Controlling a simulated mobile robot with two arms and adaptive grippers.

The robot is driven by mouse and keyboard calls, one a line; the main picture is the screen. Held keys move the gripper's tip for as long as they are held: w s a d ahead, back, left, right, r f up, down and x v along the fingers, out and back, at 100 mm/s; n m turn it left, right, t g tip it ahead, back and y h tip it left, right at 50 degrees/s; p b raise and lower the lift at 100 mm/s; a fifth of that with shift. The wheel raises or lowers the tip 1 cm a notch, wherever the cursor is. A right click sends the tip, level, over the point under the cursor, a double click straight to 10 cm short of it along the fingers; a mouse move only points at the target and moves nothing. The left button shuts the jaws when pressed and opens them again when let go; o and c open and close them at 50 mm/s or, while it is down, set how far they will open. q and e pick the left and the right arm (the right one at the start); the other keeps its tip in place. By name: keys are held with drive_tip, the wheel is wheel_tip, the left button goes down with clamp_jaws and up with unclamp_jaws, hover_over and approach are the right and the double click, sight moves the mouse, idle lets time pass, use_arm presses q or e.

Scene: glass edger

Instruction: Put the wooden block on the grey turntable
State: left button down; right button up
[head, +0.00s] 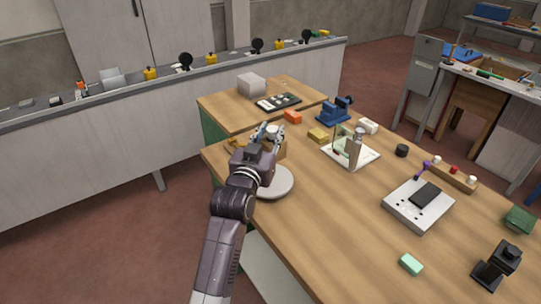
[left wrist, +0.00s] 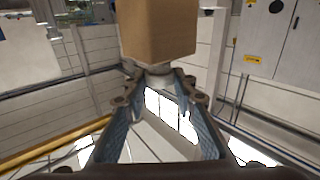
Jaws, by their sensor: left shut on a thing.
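The wooden block (head: 281,151) is a brown box, partly hidden behind my left gripper in the head view. It fills the top middle of the left wrist view (left wrist: 158,30), with a pale grey knob (left wrist: 158,77) at its end. My left gripper (head: 271,133) is shut on this knob, with the fingers on either side of it. The grey turntable (head: 278,184) is a round disc near the table's left edge, partly covered by my arm. The block shows just beyond the disc; whether it touches anything is hidden. My right gripper is not in view.
An orange block (head: 292,117), a yellow block (head: 318,135) and a blue vise (head: 333,112) lie beyond the gripper. A white-based fixture (head: 365,155) stands to the right. A brownish object (head: 236,146) sits left of the gripper. The table's front middle is mostly clear.

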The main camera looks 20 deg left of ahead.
sight(268, 149)
use_arm(q)
wheel_tip(268, 149, down, 4)
drive_tip(key=shift+r, duration=0.2)
wheel_tip(268, 149, down, 4)
drive_tip(key=shift+f, duration=0.25)
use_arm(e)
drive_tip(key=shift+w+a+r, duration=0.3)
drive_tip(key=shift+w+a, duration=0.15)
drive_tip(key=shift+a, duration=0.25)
use_arm(q)
drive_tip(key=shift+f, duration=0.15)
drive_tip(key=c, duration=1.6)
unclamp_jaws()
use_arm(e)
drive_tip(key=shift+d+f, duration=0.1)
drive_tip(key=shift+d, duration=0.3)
